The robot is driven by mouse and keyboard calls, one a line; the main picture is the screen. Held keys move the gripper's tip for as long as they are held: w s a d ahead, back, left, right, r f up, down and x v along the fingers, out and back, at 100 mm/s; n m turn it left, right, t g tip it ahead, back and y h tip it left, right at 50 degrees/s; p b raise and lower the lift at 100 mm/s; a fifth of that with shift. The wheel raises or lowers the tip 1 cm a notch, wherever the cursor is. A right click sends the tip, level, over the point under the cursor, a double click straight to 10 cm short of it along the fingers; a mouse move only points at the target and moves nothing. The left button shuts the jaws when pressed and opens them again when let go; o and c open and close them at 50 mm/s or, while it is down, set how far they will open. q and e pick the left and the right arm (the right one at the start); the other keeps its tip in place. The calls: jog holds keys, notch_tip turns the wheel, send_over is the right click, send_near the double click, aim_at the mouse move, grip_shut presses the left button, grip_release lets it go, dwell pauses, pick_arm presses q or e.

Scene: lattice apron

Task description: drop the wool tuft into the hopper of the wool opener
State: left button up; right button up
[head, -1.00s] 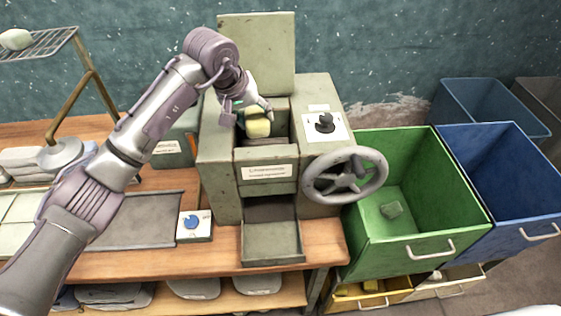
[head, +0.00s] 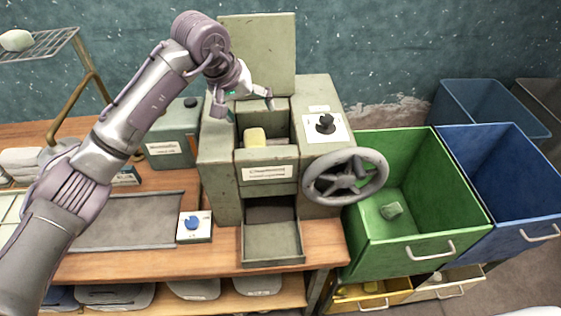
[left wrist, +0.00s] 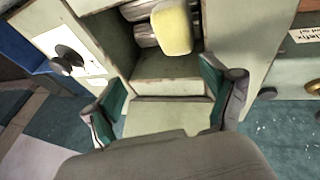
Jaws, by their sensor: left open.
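The wool tuft (head: 254,136) is a pale yellow block inside the open hopper of the wool opener (head: 225,158), a grey-green machine with a handwheel. In the left wrist view the yellow tuft (left wrist: 171,27) lies on ridged grey rollers inside the hopper. My left gripper (head: 244,102) is open and empty, above and behind the hopper opening, apart from the tuft. In the left wrist view its two fingers (left wrist: 165,105) are spread wide. My right gripper is not in view.
The hopper's raised lid (head: 256,55) stands behind it. A handwheel (head: 345,175) and a black knob (head: 325,123) are on its right. Green (head: 420,210) and blue (head: 505,180) bins stand further right. A wire rack (head: 40,44) is at far left.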

pick_arm(q)
jog(key=v, duration=0.8)
jog(key=shift+r, duration=0.25)
jog(key=shift+s+a, duration=0.15)
